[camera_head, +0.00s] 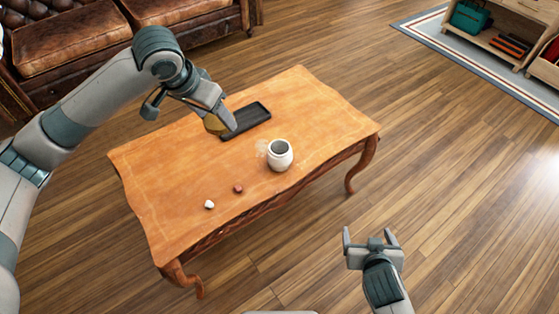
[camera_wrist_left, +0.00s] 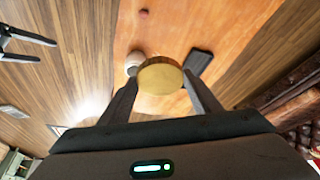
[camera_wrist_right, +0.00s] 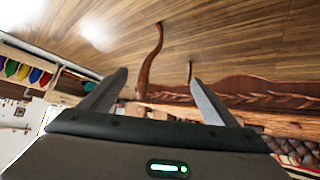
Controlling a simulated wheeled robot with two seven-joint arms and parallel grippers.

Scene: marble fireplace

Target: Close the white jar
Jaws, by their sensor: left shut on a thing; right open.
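The white jar (camera_head: 280,158) stands upright on the wooden table, with its dark round mouth uncovered. My left gripper (camera_head: 220,119) is shut on a round golden-brown lid (camera_head: 212,125) and holds it above the table, left of the jar. In the left wrist view the lid (camera_wrist_left: 160,76) sits between the two fingers and partly covers the jar (camera_wrist_left: 133,62) behind it. My right gripper (camera_head: 371,240) is open and empty, off the front right side of the table. In the right wrist view its fingers (camera_wrist_right: 158,95) are wide apart with nothing between them.
A black tray (camera_head: 246,120) lies on the table (camera_head: 180,165) behind the lid. A small white object (camera_head: 209,204) and a small reddish object (camera_head: 238,188) lie near the front edge. A brown leather sofa (camera_head: 75,50) is behind.

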